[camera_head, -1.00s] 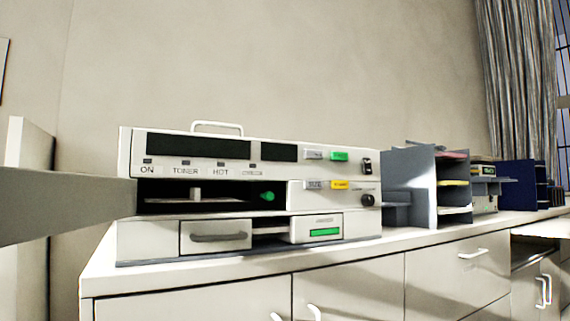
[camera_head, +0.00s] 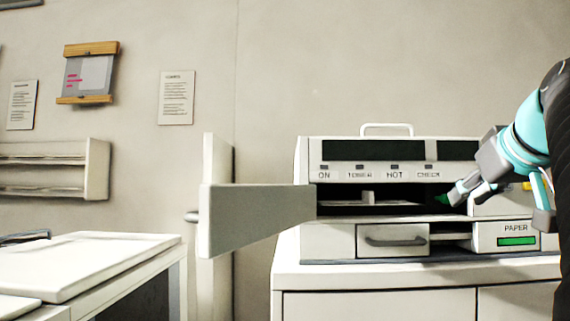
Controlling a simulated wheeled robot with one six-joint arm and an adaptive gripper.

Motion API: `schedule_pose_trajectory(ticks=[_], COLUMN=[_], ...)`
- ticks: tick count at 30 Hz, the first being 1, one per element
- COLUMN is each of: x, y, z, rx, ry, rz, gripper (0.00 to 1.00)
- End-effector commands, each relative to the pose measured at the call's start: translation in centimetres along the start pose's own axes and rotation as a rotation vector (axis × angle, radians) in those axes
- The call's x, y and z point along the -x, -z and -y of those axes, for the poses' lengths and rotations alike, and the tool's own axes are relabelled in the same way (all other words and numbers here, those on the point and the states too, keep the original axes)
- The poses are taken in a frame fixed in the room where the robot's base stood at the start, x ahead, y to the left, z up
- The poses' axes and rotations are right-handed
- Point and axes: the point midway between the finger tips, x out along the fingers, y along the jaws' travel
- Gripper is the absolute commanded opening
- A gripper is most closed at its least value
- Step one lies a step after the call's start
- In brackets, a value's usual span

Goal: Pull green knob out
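The green knob (camera_head: 442,199) shows inside the dark open bay of a white office machine (camera_head: 330,240), at the bay's right end. It is partly hidden by my gripper (camera_head: 458,194). My gripper reaches in from the right, with its fingertips at the knob's right side. They look close to or touching the knob, but I cannot tell whether they are closed on it. A long pale flap (camera_head: 258,217) stands swung out at the bay's left side.
A drawer with a grey handle (camera_head: 395,241) and a PAPER panel (camera_head: 505,237) lie below the bay. The machine stands on a white cabinet (camera_head: 400,280). A white table (camera_head: 85,262) stands at left. My arm covers the machine's right end.

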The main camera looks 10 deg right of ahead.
Motion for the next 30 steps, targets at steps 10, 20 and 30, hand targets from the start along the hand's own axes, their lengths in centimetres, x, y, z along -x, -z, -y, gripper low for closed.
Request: schedule_pose_trajectory(ticks=[10,20,30], x=[3.7,-0.2,-5.9], y=[3.0,3.4,4.0], z=[-3.7,-3.8,-3.9], rx=[-0.063,-0.063,-0.063], ry=[-0.031,-0.026,-0.027], rz=[-0.095,-0.095,-0.095], gripper=[0.35,0.35,0.35])
